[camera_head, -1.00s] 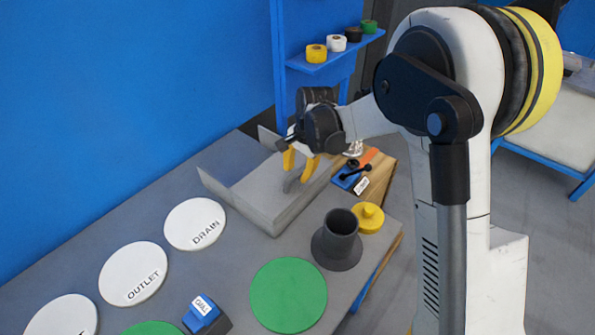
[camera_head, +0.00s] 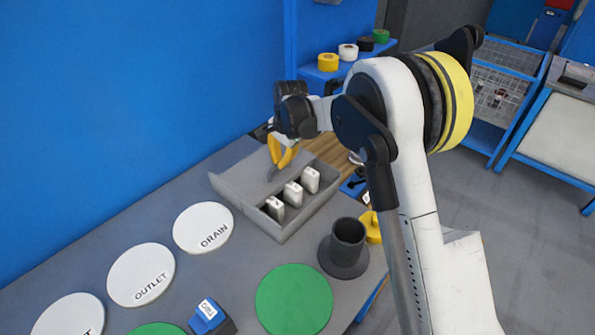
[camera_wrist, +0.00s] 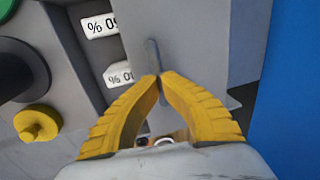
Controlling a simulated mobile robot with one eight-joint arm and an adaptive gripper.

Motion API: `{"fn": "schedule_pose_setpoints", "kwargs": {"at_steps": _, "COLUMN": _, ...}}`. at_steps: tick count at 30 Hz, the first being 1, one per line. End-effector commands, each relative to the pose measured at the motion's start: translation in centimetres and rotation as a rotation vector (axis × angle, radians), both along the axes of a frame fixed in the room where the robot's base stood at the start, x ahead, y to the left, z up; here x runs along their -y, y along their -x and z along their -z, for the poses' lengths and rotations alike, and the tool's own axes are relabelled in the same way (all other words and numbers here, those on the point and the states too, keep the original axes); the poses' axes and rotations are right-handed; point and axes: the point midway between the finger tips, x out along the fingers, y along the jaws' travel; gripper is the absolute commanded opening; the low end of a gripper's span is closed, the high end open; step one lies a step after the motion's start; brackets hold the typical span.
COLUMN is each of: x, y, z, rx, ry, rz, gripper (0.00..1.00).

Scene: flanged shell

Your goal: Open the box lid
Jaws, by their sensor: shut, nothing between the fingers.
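The grey box (camera_head: 283,231) stands on the table with its inside exposed. Its grey lid (camera_head: 237,187) is swung away to the back left, off the opening. Several white blocks, three in view, stand inside; one block (camera_head: 293,194) is in the middle. My gripper (camera_head: 279,162) is at the lid, its yellow fingers pointing down. In the wrist view the fingertips (camera_wrist: 161,77) meet, shut and empty, at the lower end of a thin grey handle (camera_wrist: 152,56) on the lid (camera_wrist: 190,40). Whether they touch it I cannot tell.
A dark flanged cylinder (camera_head: 346,250) and a yellow knobbed part (camera_head: 372,226) stand right of the box. A green disc (camera_head: 293,300) and white discs, one marked DRAIN (camera_head: 203,228), lie in front and left. A blue wall (camera_head: 130,100) rises behind.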

Motion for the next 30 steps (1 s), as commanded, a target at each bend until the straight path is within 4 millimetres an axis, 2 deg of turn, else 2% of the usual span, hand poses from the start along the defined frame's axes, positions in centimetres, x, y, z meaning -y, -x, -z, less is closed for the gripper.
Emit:
{"fn": "schedule_pose_setpoints", "kwargs": {"at_steps": 3, "x": -1.5, "y": -1.4, "z": 0.1, "rx": -0.001, "ry": 0.001, "rz": -0.001, "gripper": 0.0}}
{"fn": "schedule_pose_setpoints", "kwargs": {"at_steps": 6, "x": -2.0, "y": -1.9, "z": 0.2, "rx": -0.001, "ry": 0.001, "rz": 0.0, "gripper": 0.0}}
{"fn": "schedule_pose_setpoints", "kwargs": {"at_steps": 15, "x": -2.1, "y": -1.9, "z": 0.2, "rx": -0.001, "ry": 0.001, "rz": 0.0, "gripper": 0.0}}
{"fn": "schedule_pose_setpoints", "kwargs": {"at_steps": 17, "x": -2.1, "y": -1.9, "z": 0.2, "rx": -0.001, "ry": 0.001, "rz": 0.0, "gripper": 0.17}}
{"fn": "schedule_pose_setpoints", "kwargs": {"at_steps": 18, "x": -2.1, "y": -1.9, "z": 0.2, "rx": -0.001, "ry": 0.001, "rz": 0.0, "gripper": 0.3}}
{"fn": "schedule_pose_setpoints", "kwargs": {"at_steps": 19, "x": -2.1, "y": -2.0, "z": 0.2, "rx": -0.001, "ry": 0.001, "rz": 0.0, "gripper": 0.34}}
{"fn": "schedule_pose_setpoints", "kwargs": {"at_steps": 30, "x": -2.0, "y": -1.9, "z": -0.5, "rx": 0.0, "ry": 0.0, "rz": 0.0, "gripper": 0.34}}
